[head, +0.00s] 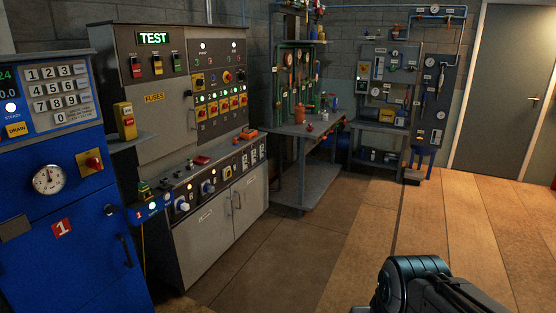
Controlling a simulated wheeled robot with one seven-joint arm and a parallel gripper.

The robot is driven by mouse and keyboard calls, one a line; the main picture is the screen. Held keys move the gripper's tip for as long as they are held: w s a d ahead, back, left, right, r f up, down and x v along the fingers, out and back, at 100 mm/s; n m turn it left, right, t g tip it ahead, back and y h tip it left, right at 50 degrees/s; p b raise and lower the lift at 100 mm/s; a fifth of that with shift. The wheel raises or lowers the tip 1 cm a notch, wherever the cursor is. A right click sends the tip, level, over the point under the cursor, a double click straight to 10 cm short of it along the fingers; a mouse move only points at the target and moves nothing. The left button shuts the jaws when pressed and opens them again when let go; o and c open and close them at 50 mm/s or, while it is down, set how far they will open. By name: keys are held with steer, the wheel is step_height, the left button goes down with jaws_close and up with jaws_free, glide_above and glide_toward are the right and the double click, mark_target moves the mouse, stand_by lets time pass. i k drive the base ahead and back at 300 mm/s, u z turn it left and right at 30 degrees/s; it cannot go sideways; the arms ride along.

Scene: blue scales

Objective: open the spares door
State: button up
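A grey test bench has two light grey lower cabinet doors, a left door (208,244) and a right door (251,205), both looking shut. Each door seems to carry a small pale label, too small to read, so I cannot tell which one is the spares door. Upright bar handles (238,201) sit near the seam between them. Above, a grey panel door marked FUSES (163,119) is also shut. Part of my dark arm shows at the bottom right, well apart from the bench; my gripper's fingers are not in view.
A blue cabinet (62,190) with keypad and gauge stands close at the left. A grey workbench (306,180) with tools stands right of the test bench. The floor (330,250) before the benches is clear.

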mark_target(249, 195)
steer(key=i, duration=3.15)
steer(key=u, duration=1.45)
steer(key=i, duration=0.85)
steer(key=z, duration=1.5)
